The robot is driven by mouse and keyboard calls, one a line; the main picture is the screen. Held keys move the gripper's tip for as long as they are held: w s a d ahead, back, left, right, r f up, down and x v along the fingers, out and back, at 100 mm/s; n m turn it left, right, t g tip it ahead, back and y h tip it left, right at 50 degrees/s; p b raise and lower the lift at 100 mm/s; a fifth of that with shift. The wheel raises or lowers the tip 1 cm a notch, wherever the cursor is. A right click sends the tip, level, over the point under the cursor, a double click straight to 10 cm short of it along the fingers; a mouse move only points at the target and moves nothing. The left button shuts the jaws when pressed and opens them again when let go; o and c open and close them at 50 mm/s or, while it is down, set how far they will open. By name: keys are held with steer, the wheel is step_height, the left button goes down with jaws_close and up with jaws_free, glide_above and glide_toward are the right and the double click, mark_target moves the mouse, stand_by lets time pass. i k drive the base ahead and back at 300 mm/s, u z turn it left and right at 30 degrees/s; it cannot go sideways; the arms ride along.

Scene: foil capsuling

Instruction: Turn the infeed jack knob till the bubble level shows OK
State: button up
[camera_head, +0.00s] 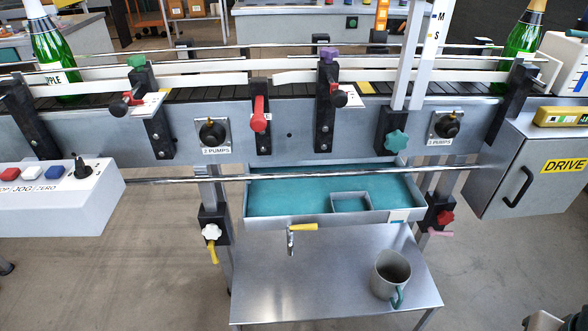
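The yellow bubble level (546,117) lies on top of the grey drive cabinet at the far right; its vial is too small to read. No knob carries a readable infeed label, so I cannot tell which one is the infeed jack knob. Low on the conveyor's legs are a white star knob (211,231) at left, with a yellow lever below it, and a red knob (446,217) at right, with a pink lever below it. A teal star knob (397,141) sits on the conveyor's front at right.
Black knobs (212,132) marked "PUMPS", a red lever (259,114) and a steel rail (330,173) line the front. Below are a teal-lined tray (270,217) and a shelf (265,290) with a mug (390,275). A button box (60,215) stands left; green bottles (60,50) stand on the belt.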

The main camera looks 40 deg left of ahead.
mark_target(211, 230)
steer(key=u, duration=2.9)
steer(key=k, duration=1.3)
steer(key=z, duration=0.05)
steer(key=i, duration=0.45)
steer(key=z, duration=0.6)
steer(key=i, duration=1.4)
steer(key=u, duration=0.95)
